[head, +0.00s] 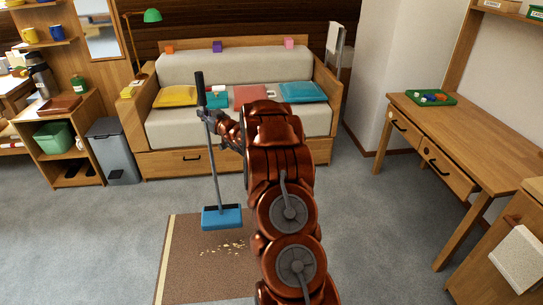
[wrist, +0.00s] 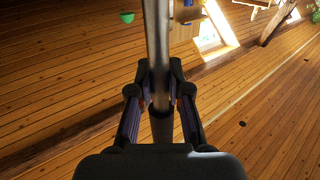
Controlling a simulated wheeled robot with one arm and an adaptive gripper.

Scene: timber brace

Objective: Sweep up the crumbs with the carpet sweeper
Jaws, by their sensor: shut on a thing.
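The carpet sweeper has a blue head (head: 222,217), a thin grey pole and a black grip (head: 200,88) at the top. It stands nearly upright, its head at the far edge of the brown rug (head: 184,261). The crumbs (head: 226,249) lie scattered on the rug, just nearer to me than the sweeper head. My gripper (head: 209,115) is shut around the pole below the black grip. In the wrist view, both fingers (wrist: 160,92) close on the grey pole (wrist: 157,35). My arm hides the right part of the rug.
A daybed (head: 230,125) with cushions and a drawer stands behind the sweeper. A grey bin (head: 113,152) and a shelf unit (head: 58,135) stand at the left. A wooden desk (head: 470,140) stands at the right. Grey floor is clear left of the rug and between arm and desk.

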